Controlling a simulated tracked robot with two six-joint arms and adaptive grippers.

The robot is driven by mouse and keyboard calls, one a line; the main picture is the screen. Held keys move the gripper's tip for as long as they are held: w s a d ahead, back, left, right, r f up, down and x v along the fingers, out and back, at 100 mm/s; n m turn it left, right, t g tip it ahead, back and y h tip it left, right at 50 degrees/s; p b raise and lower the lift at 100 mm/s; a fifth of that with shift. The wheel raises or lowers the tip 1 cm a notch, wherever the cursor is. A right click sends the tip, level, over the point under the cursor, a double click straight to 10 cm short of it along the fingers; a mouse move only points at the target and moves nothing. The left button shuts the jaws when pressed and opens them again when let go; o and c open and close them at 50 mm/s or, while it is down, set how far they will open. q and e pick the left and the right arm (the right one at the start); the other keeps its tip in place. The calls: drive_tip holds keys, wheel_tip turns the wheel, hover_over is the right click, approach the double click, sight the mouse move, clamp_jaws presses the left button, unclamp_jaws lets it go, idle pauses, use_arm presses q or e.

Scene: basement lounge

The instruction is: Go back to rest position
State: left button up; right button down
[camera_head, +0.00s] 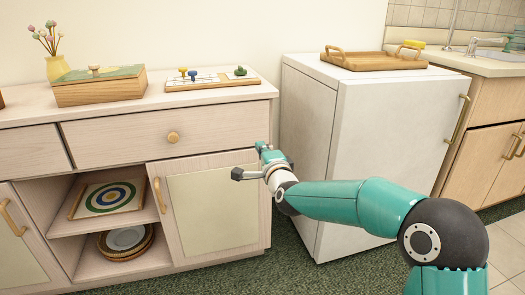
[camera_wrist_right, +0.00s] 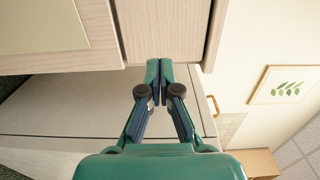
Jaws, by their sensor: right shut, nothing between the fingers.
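My right gripper (camera_head: 258,163) is at the end of my teal arm, which reaches in from the lower right in the head view. It is in front of the right end of the wooden cabinet (camera_head: 222,134), near the top of its lower door (camera_head: 212,212). In the right wrist view the two fingers of the gripper (camera_wrist_right: 159,72) are together with nothing between them. The picture does not show clearly whether the gripper touches the cabinet. My left gripper is not in view.
A white fridge (camera_head: 375,135) stands right of the cabinet, bearing a wooden tray (camera_head: 375,62). The cabinet top holds a wooden box (camera_head: 100,90), a board game (camera_head: 212,82) and a yellow vase (camera_head: 57,68). Green carpet (camera_head: 290,250) shows below.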

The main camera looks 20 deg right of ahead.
drive_tip(key=s+a+f+n+g+y+p, duration=0.1)
drive_tip(key=s+a+f+g, duration=0.2)
drive_tip(key=f, duration=0.8)
drive_tip(key=s+f+n+g+p, duration=0.1)
drive_tip(key=s+f+n+g, duration=0.1)
drive_tip(key=s+f, duration=0.65)
drive_tip(key=s+a+f+n+g+y+p, duration=0.1)
drive_tip(key=s+a+f+g, duration=0.15)
drive_tip(key=f, duration=1.05)
drive_tip(key=s+a+f+n+g+y, duration=0.1)
drive_tip(key=s+a+f+n+g, duration=0.2)
drive_tip(key=s, duration=0.6)
drive_tip(key=s+a+f+n+g+y, duration=0.1)
drive_tip(key=s+a+f+n+g, duration=0.3)
drive_tip(key=s, duration=0.6)
drive_tip(key=s+f+n+g+y, duration=0.1)
drive_tip(key=s+f+n+g, duration=0.3)
drive_tip(key=s, duration=0.5)
wheel_tip(320, 180, up, 37)
drive_tip(key=n+t+p, duration=0.1)
drive_tip(key=p, duration=3.7)
drive_tip(key=shift+w+a+r+n, duration=0.2)
drive_tip(key=shift+a+n, duration=0.05)
drive_tip(key=shift+n, duration=0.15)
